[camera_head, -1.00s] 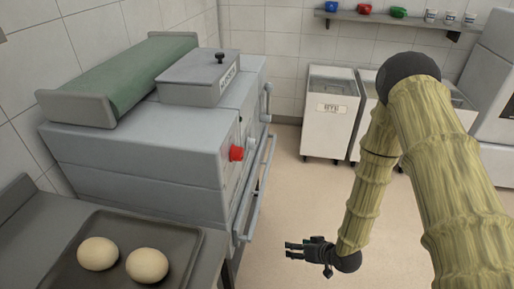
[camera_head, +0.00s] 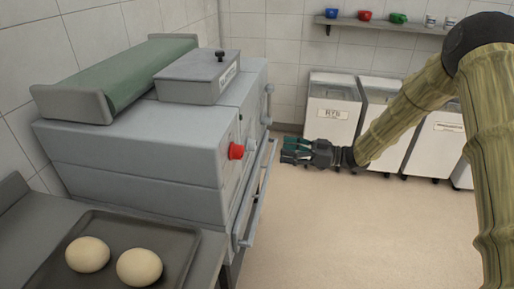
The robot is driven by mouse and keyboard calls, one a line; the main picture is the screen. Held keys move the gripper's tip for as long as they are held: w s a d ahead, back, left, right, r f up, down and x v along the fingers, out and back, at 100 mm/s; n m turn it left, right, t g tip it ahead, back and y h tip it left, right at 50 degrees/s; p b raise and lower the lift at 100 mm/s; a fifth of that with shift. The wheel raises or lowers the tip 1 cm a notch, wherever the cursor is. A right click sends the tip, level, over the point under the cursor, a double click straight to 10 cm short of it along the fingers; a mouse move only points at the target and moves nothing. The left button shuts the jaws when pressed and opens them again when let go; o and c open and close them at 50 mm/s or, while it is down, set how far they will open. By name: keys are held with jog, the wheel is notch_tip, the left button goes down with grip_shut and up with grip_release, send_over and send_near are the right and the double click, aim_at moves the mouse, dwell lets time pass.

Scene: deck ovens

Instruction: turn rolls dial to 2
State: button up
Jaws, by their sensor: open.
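The grey oven (camera_head: 130,150) stands at the left, its front face seen at a steep slant. On that front are a red knob (camera_head: 236,151) and a pale dial (camera_head: 250,145) just beyond it. I cannot read any marks or the dial's setting, nor tell which control is the rolls dial. My gripper (camera_head: 283,150) is open and empty, pointing left at about the height of the red knob. It appears to the right of the oven front, apart from it.
A long rail handle (camera_head: 258,195) runs along the oven front below the controls. A tray (camera_head: 182,240) with two dough balls (camera_head: 139,267) lies on the near counter. White bins, one marked RYE (camera_head: 332,110), stand at the back. The floor right of the oven is clear.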

aim_at(252, 145)
jog(key=p+x, duration=0.1)
jog(key=x, duration=0.9)
jog(key=shift+a+r, duration=0.2)
jog(key=shift+a, duration=0.2)
jog(key=c, duration=1)
